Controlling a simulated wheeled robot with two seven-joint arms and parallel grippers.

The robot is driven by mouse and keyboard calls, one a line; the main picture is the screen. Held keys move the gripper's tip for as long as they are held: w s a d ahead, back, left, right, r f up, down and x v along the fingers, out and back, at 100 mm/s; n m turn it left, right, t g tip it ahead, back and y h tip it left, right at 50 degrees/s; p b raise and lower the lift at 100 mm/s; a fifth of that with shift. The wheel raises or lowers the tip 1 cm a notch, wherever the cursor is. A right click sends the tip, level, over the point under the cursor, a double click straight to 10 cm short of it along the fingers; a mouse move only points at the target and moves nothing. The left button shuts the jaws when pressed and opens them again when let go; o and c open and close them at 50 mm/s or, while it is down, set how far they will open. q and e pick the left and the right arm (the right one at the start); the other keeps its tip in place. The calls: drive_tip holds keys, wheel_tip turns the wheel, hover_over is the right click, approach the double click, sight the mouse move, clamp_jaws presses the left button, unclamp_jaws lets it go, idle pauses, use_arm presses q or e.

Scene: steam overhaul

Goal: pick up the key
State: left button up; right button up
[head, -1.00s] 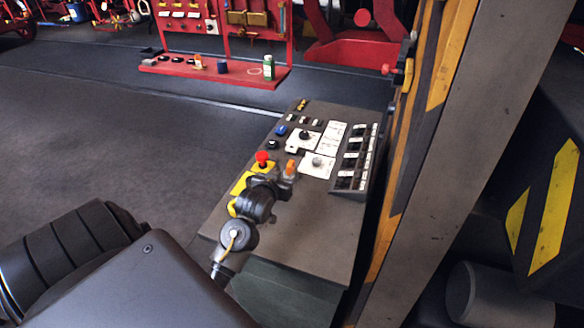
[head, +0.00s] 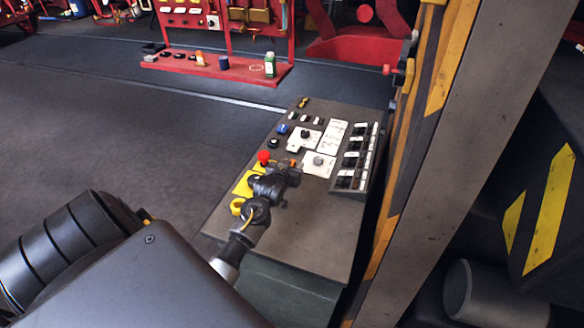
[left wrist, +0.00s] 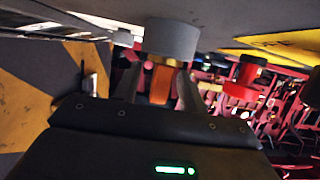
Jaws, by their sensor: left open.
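The key appears to be the orange piece (left wrist: 160,84) seen in the left wrist view, below a grey round collar (left wrist: 171,38) on the control console (head: 310,225). My left gripper (left wrist: 159,92) is open, with one finger on each side of the orange piece. I cannot tell whether the fingers touch it. In the head view my left gripper (head: 291,174) is over the console beside the red emergency button (head: 264,157), and it hides most of the orange piece. My right gripper is not in view.
The emergency button also shows in the left wrist view (left wrist: 243,82). Switches and white labels (head: 333,135) cover the console's far part. A striped post (head: 420,170) stands close on the right. A red tool rack (head: 225,72) stands beyond open floor.

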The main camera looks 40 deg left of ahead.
use_arm(q)
clamp_jaws()
drive_tip(key=shift+r, duration=0.2)
